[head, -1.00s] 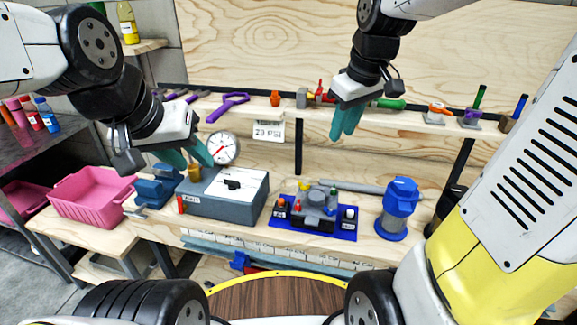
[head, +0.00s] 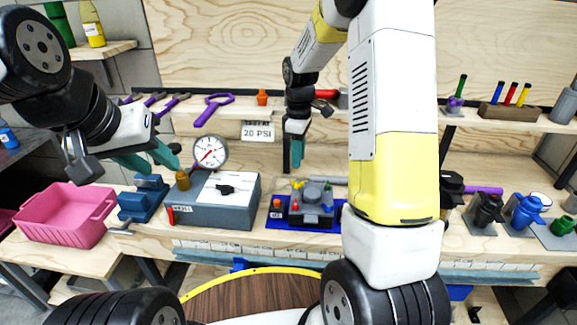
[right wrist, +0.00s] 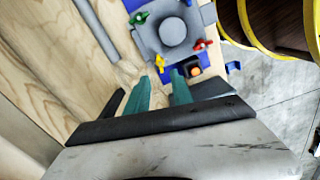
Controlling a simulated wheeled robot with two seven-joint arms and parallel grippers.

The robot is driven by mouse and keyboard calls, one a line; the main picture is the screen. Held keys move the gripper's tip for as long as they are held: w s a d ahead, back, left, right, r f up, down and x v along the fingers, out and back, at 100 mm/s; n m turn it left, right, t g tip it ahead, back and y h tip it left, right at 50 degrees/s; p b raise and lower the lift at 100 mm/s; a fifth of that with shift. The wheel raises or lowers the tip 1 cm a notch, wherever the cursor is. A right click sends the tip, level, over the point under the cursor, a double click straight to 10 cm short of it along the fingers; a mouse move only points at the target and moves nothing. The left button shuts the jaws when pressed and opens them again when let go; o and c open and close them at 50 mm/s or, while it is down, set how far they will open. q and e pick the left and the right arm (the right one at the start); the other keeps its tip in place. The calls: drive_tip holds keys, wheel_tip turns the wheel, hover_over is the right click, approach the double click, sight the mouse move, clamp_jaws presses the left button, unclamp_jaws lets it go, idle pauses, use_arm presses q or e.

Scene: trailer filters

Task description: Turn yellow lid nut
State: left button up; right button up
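The yellow lid nut (right wrist: 138,18) is a small wing nut on the corner of a grey housing with a round lid (right wrist: 172,32). A red wing nut (right wrist: 202,46) and a green wing nut (right wrist: 160,62) sit at other corners. In the head view the housing (head: 313,207) sits on a blue tray (head: 270,222) on the bench, partly behind my right arm. My right gripper (head: 294,160) is open and empty above and behind the housing. My left gripper (head: 158,160) is open and empty, left of the gauge.
A grey box (head: 225,205) with a pressure gauge (head: 210,152) stands left of the housing. A pink bin (head: 65,215) and a blue vise-like block (head: 143,202) are further left. A shelf with tools (head: 240,110) runs behind. Blue and dark fittings (head: 527,212) stand at the right.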

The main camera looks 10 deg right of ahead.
sight(298, 184)
wheel_tip(298, 184, down, 9)
drive_tip(key=shift+r, duration=0.15)
clamp_jaws()
